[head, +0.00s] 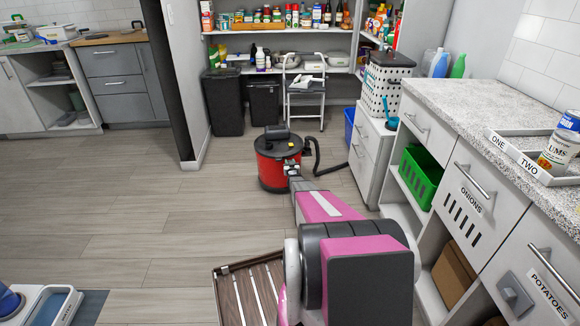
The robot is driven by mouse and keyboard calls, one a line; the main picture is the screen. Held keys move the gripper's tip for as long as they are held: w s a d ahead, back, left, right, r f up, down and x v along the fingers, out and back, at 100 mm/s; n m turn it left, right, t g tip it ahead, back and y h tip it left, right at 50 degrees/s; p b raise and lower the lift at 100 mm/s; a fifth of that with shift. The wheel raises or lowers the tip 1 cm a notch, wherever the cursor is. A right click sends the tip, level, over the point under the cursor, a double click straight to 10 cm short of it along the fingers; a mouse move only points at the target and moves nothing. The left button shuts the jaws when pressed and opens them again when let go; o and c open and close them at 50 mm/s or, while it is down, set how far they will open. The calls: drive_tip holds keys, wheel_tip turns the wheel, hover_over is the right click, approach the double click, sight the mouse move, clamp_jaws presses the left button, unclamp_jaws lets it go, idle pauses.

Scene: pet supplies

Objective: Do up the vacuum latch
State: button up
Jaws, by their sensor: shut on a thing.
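The vacuum (271,172) stands on the floor ahead, with a red drum, a black lid (270,147) and a black handle on top. My pink and grey arm reaches forward to its near right side. My gripper (292,162) is at the side of the drum, just below the lid rim, and is shut on a small part there, which appears to be the vacuum latch. The fingers and wrist hide most of the latch, and it is too small to tell its exact position.
The black hose (319,163) curves out right of the vacuum. A white drawer cabinet (369,160) and the counter (468,112) line the right. A step stool (306,95) and dark bins (223,103) stand behind. The floor (150,220) to the left is clear.

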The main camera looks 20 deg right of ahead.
drive_tip(key=shift+w+d+r+g, duration=0.1)
drive_tip(key=shift+w+r+g, duration=0.2)
drive_tip(key=shift+g, duration=0.6)
drive_tip(key=o, duration=0.9)
drive_tip(key=shift+o, duration=0.2)
drive_tip(key=v, duration=1)
drive_tip(key=shift+s, duration=0.4)
drive_tip(key=shift+d, duration=0.1)
